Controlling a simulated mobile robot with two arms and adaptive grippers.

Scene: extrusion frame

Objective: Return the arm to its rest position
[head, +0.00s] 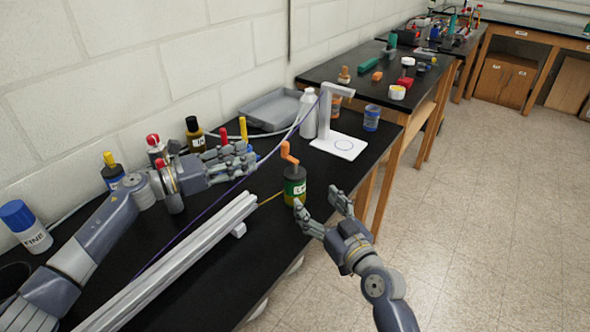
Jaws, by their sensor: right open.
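My left arm reaches in from the left over the black bench. Its gripper (246,160) is above the bench near the wall-side bottles; whether its fingers are apart or closed is not clear from this angle. My right gripper (322,207) is at the bench's front edge, with its two fingers apart and nothing visible between them. It is just right of and nearer than a dark green container with an orange top (295,188), which stands upright on the bench. Whether a finger touches that container cannot be told.
Pale aluminium extrusions (180,258) lie along the bench. Several bottles, a grey tray (270,108) and a white stand (340,146) are along the back. A blue-capped bottle (27,226) is at left. Open floor (480,220) lies to the right.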

